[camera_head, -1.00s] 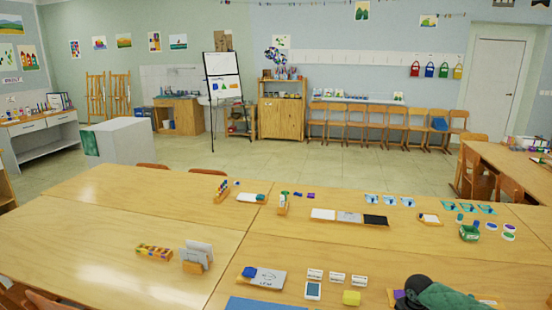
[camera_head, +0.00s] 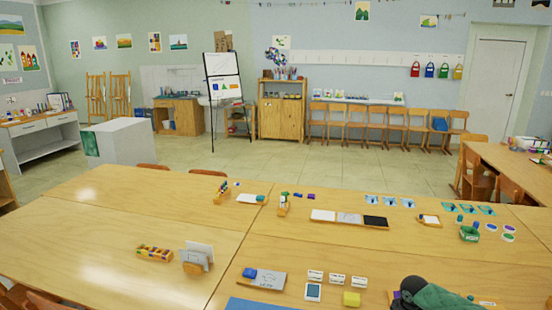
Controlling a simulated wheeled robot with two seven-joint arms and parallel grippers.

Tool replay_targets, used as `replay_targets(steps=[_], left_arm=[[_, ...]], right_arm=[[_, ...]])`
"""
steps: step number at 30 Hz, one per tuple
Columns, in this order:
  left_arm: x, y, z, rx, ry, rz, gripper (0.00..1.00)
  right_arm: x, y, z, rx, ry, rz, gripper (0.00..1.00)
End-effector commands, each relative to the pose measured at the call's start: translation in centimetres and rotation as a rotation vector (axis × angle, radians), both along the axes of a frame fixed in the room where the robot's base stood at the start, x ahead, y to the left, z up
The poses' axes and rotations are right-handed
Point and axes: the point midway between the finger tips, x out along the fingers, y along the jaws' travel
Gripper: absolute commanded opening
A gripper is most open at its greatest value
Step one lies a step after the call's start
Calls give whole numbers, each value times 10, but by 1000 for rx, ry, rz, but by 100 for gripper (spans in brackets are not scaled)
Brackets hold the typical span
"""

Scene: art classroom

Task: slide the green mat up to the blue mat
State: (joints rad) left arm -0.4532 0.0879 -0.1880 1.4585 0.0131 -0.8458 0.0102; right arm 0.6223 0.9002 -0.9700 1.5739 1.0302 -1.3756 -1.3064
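The blue mat (camera_head: 258,304) lies on the near table at the bottom edge, and only its far strip shows. I cannot make out a green mat lying on the table. A dark round part with a dark green shape beside it stands at the bottom right, cut off by the edge. It looks like part of my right arm. No fingertips of my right gripper show. My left arm and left gripper are out of view.
A blue block on a grey board (camera_head: 264,279), white cards (camera_head: 337,280) and a yellow block (camera_head: 351,299) lie beyond and right of the blue mat. A card holder (camera_head: 196,257) stands left. The table's left part is mostly clear.

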Motion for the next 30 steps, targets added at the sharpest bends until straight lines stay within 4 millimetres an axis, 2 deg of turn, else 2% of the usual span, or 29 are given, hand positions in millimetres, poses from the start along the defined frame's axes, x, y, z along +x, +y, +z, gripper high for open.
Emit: replay_targets(steps=[17, 30], left_arm=[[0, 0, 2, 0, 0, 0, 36], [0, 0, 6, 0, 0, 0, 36]], right_arm=[[0, 4, 0, 1, 0, 1, 0], [-1, -4, 1, -1, 1, -1, 0]])
